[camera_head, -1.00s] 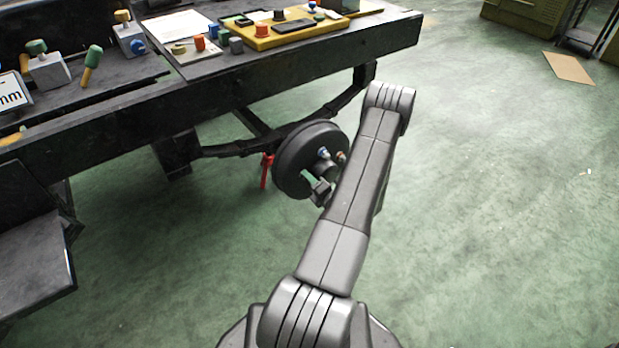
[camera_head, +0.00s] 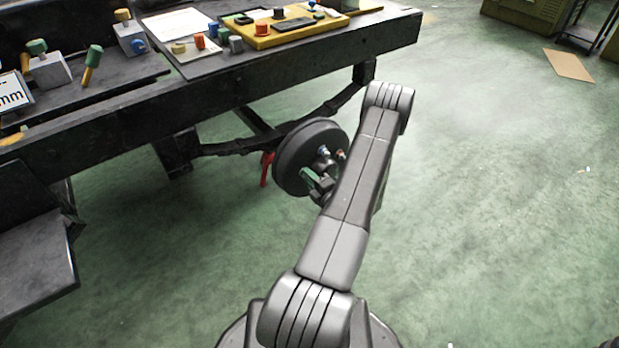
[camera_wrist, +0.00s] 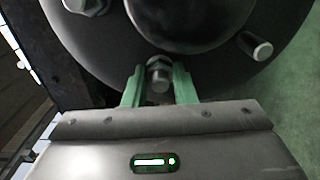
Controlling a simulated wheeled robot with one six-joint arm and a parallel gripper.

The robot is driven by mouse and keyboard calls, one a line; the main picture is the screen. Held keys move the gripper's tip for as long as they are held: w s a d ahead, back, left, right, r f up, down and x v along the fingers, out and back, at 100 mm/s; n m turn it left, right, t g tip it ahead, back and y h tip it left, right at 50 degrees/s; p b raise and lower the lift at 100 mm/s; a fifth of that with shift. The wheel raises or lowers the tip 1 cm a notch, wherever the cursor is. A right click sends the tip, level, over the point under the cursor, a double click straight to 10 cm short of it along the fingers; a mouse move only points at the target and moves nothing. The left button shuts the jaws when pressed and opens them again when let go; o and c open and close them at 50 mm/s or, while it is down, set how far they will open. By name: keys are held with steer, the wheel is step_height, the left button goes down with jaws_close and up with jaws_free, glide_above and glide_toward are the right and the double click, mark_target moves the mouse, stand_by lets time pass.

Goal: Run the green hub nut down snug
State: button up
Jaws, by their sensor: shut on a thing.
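The dark round hub (camera_head: 298,160) hangs at the bench's underframe in the head view; its face (camera_wrist: 100,62) fills the top of the wrist view. My gripper (camera_wrist: 159,84) has its two green-looking fingers on either side of a hex nut (camera_wrist: 157,66) on a stud low on the hub, shut on it. The nut looks grey-green and its seat against the hub is partly hidden. In the head view my gripper (camera_head: 317,183) is at the hub's lower front, partly behind my arm.
Another nut (camera_wrist: 88,4) and a stud end (camera_wrist: 256,46) show on the hub face. A red stand (camera_head: 266,168) is behind the hub. The bench (camera_head: 230,105) overhangs at left; floor to the right is clear.

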steer(key=shift+f, duration=0.1)
steer(key=o, duration=1)
steer(key=shift+d, duration=0.1)
steer(key=p+v, duration=0.3)
steer(key=v, duration=1.1)
steer(key=shift+w, duration=0.1)
steer(key=b+x, duration=0.3)
steer(key=x, duration=1.1)
